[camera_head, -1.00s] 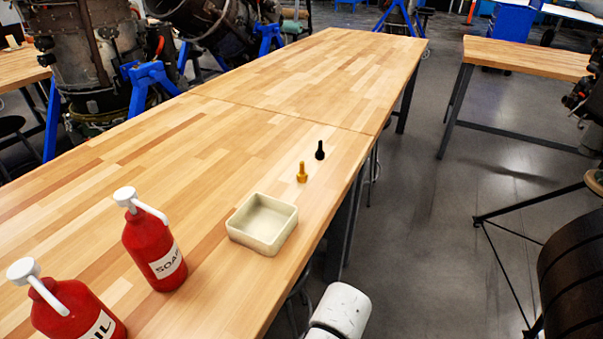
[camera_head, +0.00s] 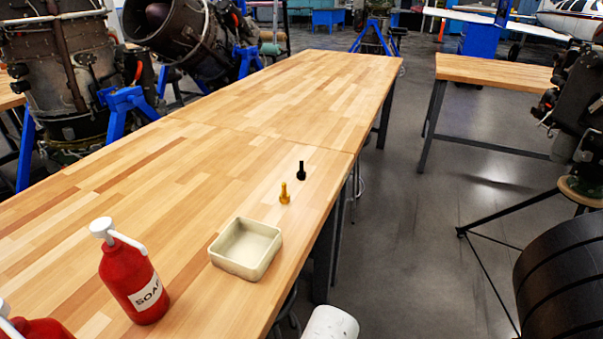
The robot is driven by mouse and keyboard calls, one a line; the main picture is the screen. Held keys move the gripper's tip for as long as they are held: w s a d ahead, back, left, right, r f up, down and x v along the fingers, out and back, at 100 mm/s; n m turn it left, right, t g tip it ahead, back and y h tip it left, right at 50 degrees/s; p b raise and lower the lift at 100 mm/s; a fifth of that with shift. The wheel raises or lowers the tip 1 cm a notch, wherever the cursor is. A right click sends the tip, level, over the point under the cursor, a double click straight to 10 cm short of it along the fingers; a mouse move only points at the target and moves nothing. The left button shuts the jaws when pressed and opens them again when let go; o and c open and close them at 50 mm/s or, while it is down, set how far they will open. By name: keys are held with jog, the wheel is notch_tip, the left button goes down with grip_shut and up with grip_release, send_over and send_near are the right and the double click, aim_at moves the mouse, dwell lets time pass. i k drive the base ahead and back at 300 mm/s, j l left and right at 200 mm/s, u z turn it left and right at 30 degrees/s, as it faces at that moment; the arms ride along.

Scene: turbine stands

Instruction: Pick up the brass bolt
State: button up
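The brass bolt (camera_head: 285,194) stands upright on its head on the wooden table (camera_head: 220,150), near the table's right edge. A black bolt (camera_head: 301,171) stands just behind it and a little to the right. A cream square tray (camera_head: 246,248) sits in front of the brass bolt and looks empty. My gripper is not in view. A white rounded part, likely of my arm, shows at the bottom edge, to the right of the table.
A red soap bottle (camera_head: 133,275) with a white pump stands front left; another red bottle (camera_head: 32,328) is cut off at the lower left corner. The far tabletop is clear. A second table (camera_head: 490,70) stands back right, with grey floor between.

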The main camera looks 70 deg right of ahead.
aim_at(284, 198)
jog(key=j+z, duration=0.1)
jog(key=z, duration=0.3)
jog(key=j+z, duration=0.1)
jog(key=z, duration=0.35)
jog(key=j+z, duration=0.1)
jog(key=z, duration=0.3)
jog(key=k+j+z, duration=0.1)
jog(key=z, duration=0.35)
jog(key=k+j, duration=0.1)
